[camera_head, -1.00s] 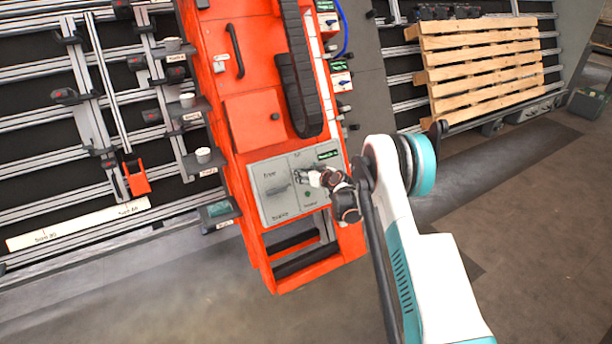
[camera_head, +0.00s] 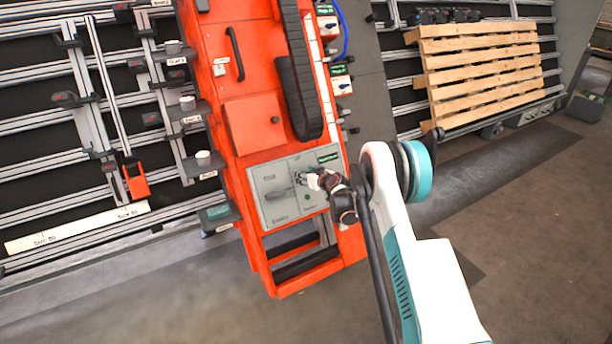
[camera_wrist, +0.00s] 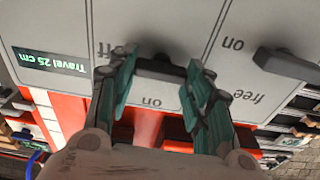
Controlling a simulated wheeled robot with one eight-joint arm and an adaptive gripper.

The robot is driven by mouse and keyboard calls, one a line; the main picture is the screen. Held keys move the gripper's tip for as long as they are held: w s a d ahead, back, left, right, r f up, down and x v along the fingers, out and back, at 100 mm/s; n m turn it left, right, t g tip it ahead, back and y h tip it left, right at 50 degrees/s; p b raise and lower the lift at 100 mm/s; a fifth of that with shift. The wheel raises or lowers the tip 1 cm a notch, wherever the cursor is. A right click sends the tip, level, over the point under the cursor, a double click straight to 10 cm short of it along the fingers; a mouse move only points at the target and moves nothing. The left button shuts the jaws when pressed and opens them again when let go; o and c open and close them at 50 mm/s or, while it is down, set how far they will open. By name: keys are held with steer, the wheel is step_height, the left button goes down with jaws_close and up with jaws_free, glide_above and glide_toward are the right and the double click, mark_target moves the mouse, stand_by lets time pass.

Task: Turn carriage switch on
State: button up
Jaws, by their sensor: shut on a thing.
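The grey control panel (camera_head: 277,207) is on the front of the orange machine, with a green display and several printed labels. My gripper (camera_head: 313,181) is at the upper right half of this panel. In the wrist view its teal fingers (camera_wrist: 158,85) are shut on a dark bar-shaped switch handle (camera_wrist: 160,69), one finger at each end. The word "on" shows upside down just below the handle. The handle's ends are hidden by the fingers. A second dark lever (camera_wrist: 286,64), by the label "free", stands to the right, apart from my gripper.
The display (camera_wrist: 52,61) reads "Travel 25 cm". The orange cabinet (camera_head: 255,122) has a black handle and a cable chain (camera_head: 297,90). Small shelves with cups (camera_head: 203,158) stand to the left. A wooden pallet (camera_head: 480,65) leans at the right. The floor below is clear.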

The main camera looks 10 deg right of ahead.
steer(key=shift+o, duration=0.2)
steer(key=m, duration=0.5)
steer(key=shift+h, duration=0.4)
steer(key=m, duration=0.5)
steer(key=shift+d, duration=0.1)
steer(key=m, duration=0.4)
steer(key=shift+f+m+h, duration=0.1)
steer(key=shift+m+h, duration=0.2)
steer(key=shift+h, duration=0.1)
steer(key=shift+m+g, duration=0.4)
steer(key=shift+m, duration=1.5)
steer(key=shift+c, duration=0.2)
steer(key=shift+o, duration=0.2)
steer(key=o, duration=1)
steer(key=shift+f, duration=0.1)
steer(key=shift+o, duration=0.2)
steer(key=shift+s+d, duration=0.1)
steer(key=shift+s, duration=0.05)
